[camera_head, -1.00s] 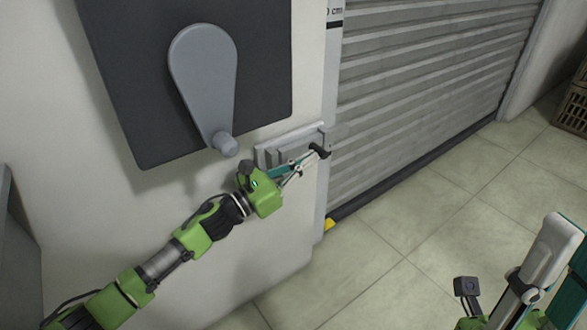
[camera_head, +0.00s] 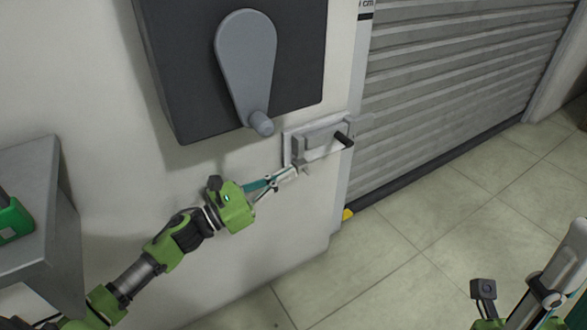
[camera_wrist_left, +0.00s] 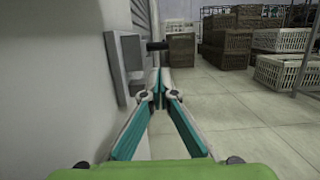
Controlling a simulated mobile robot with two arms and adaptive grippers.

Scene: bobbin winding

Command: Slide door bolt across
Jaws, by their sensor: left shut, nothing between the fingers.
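The door bolt (camera_head: 322,135) is a grey bar on a pale wall plate beside the roller door, with a black knob (camera_head: 344,140) sticking out. The bar's right end reaches over the edge of the shutter. In the left wrist view the bolt plate (camera_wrist_left: 125,66) is at left and the black knob (camera_wrist_left: 158,46) is just above and beyond my fingertips. My left gripper (camera_head: 296,173) is shut and empty, below and left of the knob and apart from it. My right arm shows at the lower right; its fingertips cannot be made out.
The grey roller door (camera_head: 450,75) stands right of the bolt. A dark box with a grey crank (camera_head: 247,60) juts out above it. A grey shelf (camera_head: 35,180) with a green item is at left. Stacked crates (camera_wrist_left: 280,72) stand far off; the floor between is clear.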

